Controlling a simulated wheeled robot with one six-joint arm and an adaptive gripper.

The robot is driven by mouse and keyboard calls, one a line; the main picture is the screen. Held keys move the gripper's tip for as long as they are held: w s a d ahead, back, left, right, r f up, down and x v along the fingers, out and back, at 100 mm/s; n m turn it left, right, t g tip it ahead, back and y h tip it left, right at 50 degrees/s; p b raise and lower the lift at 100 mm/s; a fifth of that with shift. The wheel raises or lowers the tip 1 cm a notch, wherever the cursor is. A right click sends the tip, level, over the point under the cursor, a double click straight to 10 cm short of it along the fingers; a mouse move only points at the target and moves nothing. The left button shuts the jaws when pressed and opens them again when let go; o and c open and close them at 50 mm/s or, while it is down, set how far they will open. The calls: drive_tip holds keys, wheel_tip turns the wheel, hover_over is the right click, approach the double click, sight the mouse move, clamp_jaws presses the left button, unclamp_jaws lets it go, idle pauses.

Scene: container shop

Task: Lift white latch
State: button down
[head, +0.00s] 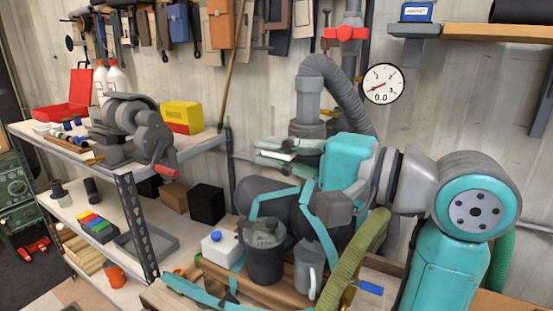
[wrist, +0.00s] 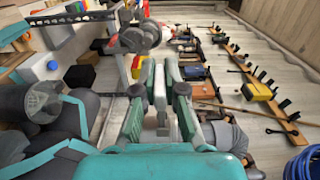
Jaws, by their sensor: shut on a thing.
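My gripper (head: 272,157) reaches left in the head view, above a dark rounded machine (head: 270,199) with teal bars. Its green-grey fingers are closed around a pale, whitish piece, which I take to be the white latch (head: 280,154). In the wrist view my gripper (wrist: 160,104) has the pale latch (wrist: 160,84) upright between its two fingers. The fingers hide much of the latch, and I cannot tell how it joins what lies behind it.
A grey pipe with a corrugated hose (head: 338,82) stands behind my gripper, with a red valve handle (head: 345,33) above. A round gauge (head: 383,84) hangs on the wall. A dark lidded canister (head: 265,252) stands below. A cluttered shelf (head: 125,165) is at left.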

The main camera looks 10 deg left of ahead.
drive_tip(key=shift+r+m, duration=0.4)
drive_tip(key=shift+m, duration=0.4)
drive_tip(key=shift+w, duration=0.1)
drive_tip(key=c, duration=1.2)
unclamp_jaws()
drive_tip(key=shift+c, duration=0.2)
drive_tip(key=v, duration=1.2)
